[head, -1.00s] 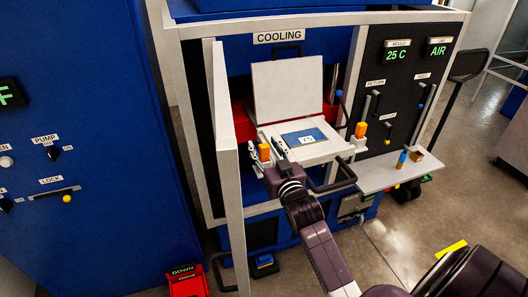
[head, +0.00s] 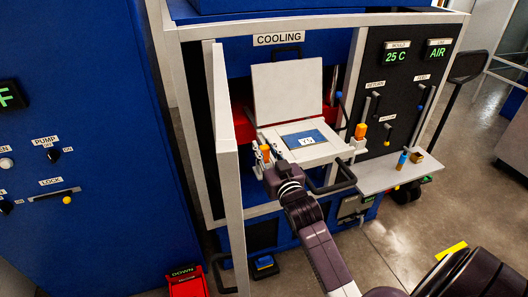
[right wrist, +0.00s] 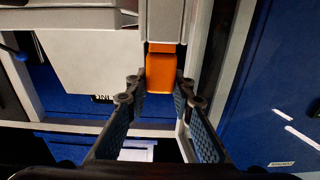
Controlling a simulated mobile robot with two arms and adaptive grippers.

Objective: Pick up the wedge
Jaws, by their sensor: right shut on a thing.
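An orange wedge (right wrist: 160,70) sits at the end of a light grey part in the right wrist view. It also shows in the head view (head: 265,152) at the left front corner of the white mould (head: 310,155), partly hidden by my gripper. My right gripper (right wrist: 158,88) has its two fingers on either side of the orange wedge and is shut on it. In the head view the right gripper (head: 264,158) is at that corner. A second orange wedge (head: 360,131) stands at the mould's right side. My left gripper is not in view.
A white frame post (head: 231,170) stands close to the left of my right gripper. A black handle (head: 333,186) juts out at the front right.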

